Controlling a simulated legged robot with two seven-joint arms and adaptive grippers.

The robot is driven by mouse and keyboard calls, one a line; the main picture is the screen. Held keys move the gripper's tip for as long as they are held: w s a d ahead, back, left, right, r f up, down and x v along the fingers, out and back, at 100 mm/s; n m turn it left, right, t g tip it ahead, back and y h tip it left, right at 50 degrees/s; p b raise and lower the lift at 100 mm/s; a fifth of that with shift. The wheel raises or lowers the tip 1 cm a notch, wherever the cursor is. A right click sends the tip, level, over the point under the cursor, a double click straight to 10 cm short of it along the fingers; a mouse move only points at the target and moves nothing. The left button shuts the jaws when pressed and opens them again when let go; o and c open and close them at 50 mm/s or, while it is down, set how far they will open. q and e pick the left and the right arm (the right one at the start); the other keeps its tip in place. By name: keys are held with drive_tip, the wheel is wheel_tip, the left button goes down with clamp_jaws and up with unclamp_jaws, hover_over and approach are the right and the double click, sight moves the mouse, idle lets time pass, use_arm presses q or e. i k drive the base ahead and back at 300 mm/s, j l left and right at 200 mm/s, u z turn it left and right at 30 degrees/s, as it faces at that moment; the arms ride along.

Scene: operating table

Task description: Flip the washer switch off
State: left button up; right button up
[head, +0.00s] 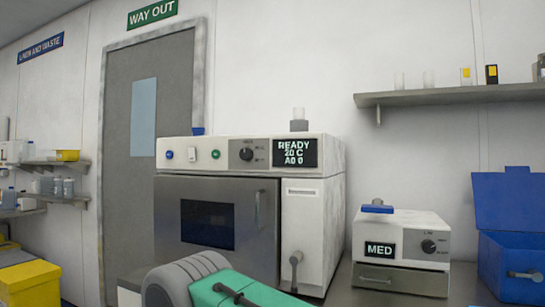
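The washer (168,225) is a large pale and steel machine left of centre in the head view, with a closed front door and a dark window. Its upper panel holds a blue button (169,155), a small white switch (192,155), a green button (215,154) and a black knob (247,154). The lit display (296,153) reads "READY 20 C A0 0". The switch is too small for its position to be told. The washer's lower front is partly hidden. Neither of my gripper's fingertips shows, so no gripper is seen near the panel.
A smaller unit (400,240) marked "MED" stands right of the washer. A blue open-lidded box (510,255) stands at the far right. A wall shelf (450,94) holds small vessels. A grey door (121,180) is behind at left. A yellow bin (30,283) is lower left.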

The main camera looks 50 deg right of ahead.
sight(192, 151)
drive_tip(key=z, duration=1.35)
